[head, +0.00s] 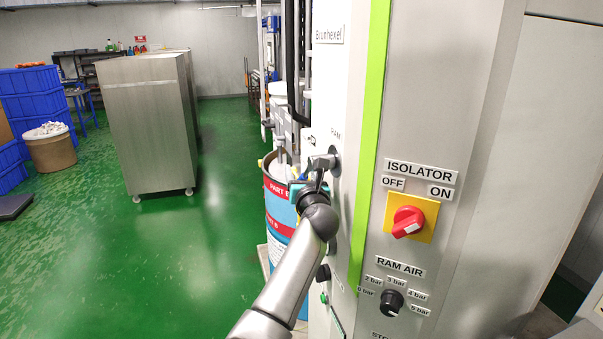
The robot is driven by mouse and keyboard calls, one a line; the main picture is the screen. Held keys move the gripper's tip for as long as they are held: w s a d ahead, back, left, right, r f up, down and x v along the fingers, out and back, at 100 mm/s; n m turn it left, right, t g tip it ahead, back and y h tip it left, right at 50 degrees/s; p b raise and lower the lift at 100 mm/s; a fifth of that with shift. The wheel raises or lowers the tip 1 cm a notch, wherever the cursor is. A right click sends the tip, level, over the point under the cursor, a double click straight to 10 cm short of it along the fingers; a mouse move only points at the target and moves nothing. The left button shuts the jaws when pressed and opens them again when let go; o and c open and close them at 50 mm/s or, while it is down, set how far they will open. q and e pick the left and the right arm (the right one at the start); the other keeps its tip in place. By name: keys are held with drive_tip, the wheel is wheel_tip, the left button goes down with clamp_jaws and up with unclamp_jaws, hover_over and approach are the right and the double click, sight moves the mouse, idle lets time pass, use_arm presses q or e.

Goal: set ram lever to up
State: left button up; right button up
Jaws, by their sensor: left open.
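The ram lever (321,162) is a grey handle on the white side panel of the machine, just below the RAM label (336,132). Its lower part is hidden by my gripper, so I cannot tell its exact setting. My left gripper (314,183) is at the lever from below, at the end of my grey arm. Its jaws are open and small in the picture; I cannot tell whether they touch the lever. My right gripper does not show.
A blue and red drum (278,205) stands close behind my left arm. The cabinet front carries a red isolator switch (408,221) and a black ram air knob (391,302). A steel cabinet (147,125) stands further left. The green floor (150,270) between is clear.

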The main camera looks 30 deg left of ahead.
use_arm(q)
drive_tip(key=shift+w, duration=0.1)
clamp_jaws()
idle(0.6)
idle(0.9)
